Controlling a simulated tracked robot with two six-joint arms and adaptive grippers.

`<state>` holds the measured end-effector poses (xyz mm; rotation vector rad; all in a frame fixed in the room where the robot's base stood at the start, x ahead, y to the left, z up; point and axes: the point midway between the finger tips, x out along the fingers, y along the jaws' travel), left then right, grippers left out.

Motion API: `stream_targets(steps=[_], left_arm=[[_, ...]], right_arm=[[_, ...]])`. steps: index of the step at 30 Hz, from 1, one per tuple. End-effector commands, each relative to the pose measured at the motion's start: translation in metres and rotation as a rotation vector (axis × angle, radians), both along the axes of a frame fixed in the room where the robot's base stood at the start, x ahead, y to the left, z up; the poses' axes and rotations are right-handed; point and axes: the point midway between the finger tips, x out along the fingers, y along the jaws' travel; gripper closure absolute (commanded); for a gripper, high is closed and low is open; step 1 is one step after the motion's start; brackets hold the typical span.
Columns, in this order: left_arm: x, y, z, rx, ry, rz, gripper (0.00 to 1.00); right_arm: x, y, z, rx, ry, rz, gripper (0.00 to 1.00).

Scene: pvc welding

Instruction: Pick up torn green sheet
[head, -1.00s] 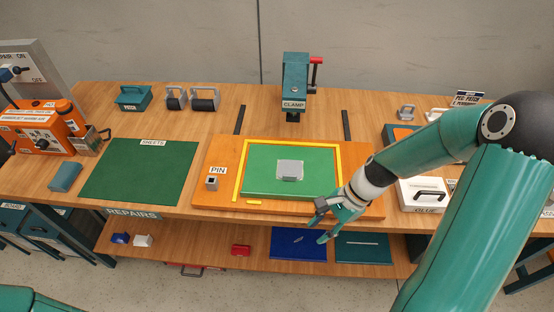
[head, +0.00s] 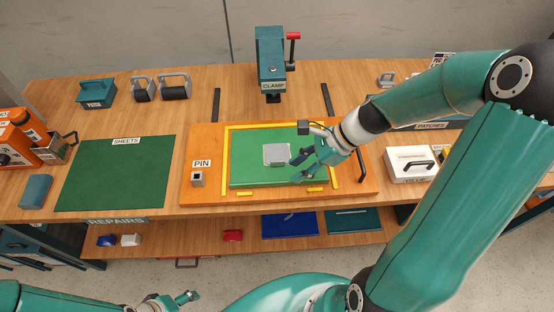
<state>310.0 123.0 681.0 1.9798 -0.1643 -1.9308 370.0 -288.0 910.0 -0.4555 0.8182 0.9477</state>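A bright green sheet (head: 250,175) lies flat on the orange board (head: 210,140), inside a yellow edging. A small grey plate (head: 277,152) sits on the middle of the sheet. I cannot make out a tear in the sheet. My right gripper (head: 298,167) is over the right half of the sheet, close to the right of the grey plate. Its fingers are apart and nothing shows between them. I cannot tell whether they touch the sheet. My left gripper (head: 186,298) shows small at the bottom edge, away from the table, its opening unclear.
A dark green mat (head: 115,175) marked SHEETS lies empty at left. The clamp (head: 270,55) stands behind the board, and a PIN block (head: 198,179) sits on its left side. A white glue box (head: 410,163) is at right. A lower shelf holds blue (head: 290,225) and teal (head: 352,221) sheets.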

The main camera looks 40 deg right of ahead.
Motion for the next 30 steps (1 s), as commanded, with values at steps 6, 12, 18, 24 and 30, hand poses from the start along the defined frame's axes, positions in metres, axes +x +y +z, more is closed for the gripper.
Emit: stream_targets(steps=[6,12,18,24,30], left_arm=[[0.000,0.000,-0.002,0.000,0.000,0.000,0.29],[0.000,0.000,-0.004,0.000,0.000,0.000,0.29],[0.000,0.000,-0.009,0.000,-0.001,0.000,0.29],[0.000,0.000,-0.009,0.000,0.000,0.000,0.29],[0.000,0.000,-0.009,0.000,0.000,0.000,0.29]], right_arm=[[0.005,0.009,-0.012,-0.001,0.001,0.003,0.62],[0.011,0.024,-0.030,0.002,0.003,0.005,0.62],[0.019,0.036,-0.048,0.000,0.001,0.003,0.62],[0.020,0.038,-0.049,-0.002,0.001,0.004,0.62],[0.020,0.038,-0.049,-0.001,0.000,0.004,0.84]])
